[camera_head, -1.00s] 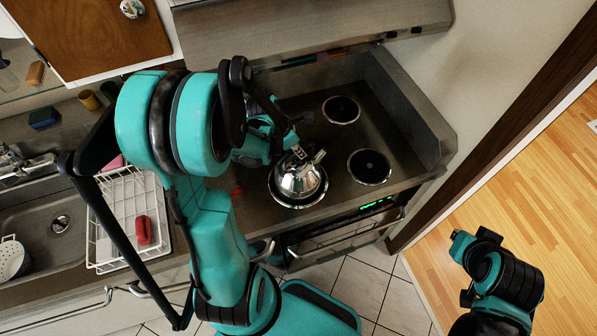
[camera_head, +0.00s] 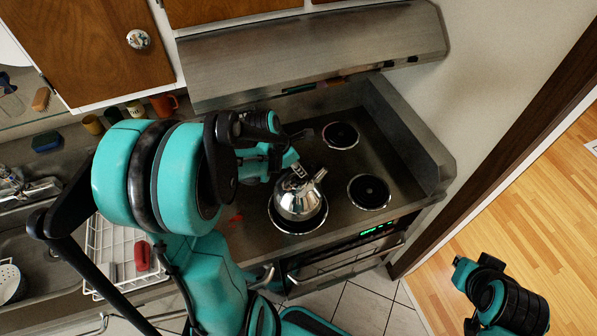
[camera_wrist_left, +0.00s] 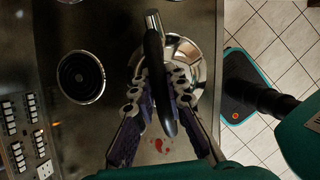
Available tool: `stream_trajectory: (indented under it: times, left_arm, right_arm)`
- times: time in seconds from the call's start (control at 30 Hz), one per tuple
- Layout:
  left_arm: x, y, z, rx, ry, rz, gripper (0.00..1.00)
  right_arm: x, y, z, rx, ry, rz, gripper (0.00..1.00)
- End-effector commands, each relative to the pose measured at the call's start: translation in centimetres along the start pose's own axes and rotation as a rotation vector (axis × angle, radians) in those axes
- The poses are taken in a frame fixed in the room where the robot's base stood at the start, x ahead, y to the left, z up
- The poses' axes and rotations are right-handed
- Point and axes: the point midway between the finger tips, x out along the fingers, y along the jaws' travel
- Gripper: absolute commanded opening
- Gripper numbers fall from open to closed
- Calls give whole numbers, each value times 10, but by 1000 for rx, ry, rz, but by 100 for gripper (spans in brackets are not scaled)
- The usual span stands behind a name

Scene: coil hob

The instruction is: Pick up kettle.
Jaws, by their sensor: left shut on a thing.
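The shiny metal kettle (camera_head: 298,204) is upright at the front left coil burner (camera_head: 298,230) in the head view. I cannot tell whether its base touches the burner. My left gripper (camera_head: 297,170) reaches its top from the left and is shut on its handle. In the left wrist view, the black handle (camera_wrist_left: 155,58) runs between the fingers of the left gripper (camera_wrist_left: 160,85), with the silver kettle body (camera_wrist_left: 203,72) behind it. My right gripper (camera_head: 463,270) is at the lower right, away from the hob; its finger state is unclear.
Two bare burners, one at the back (camera_head: 341,136) and one at the right (camera_head: 369,192), share the hob. A range hood (camera_head: 310,50) overhangs it. A red mark (camera_head: 236,217) lies left of the kettle.

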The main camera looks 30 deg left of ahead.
Motion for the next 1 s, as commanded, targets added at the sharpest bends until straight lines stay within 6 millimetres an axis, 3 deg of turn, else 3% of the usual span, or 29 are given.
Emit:
stream_trajectory:
  times: [0.27, 0.7, 1.0]
  left_arm:
    - [-11, -23, 13, 2, -1, -1, 0]
    - [-38, -83, 48, 3, -2, -2, 0]
    - [-49, -105, 60, 1, -1, 0, 0]
  right_arm:
    - [-2, 0, -1, 0, 0, 0, 0]
    - [-7, 0, -5, 0, 0, 0, 0]
    - [-8, 0, -6, 0, 0, 0, 0]
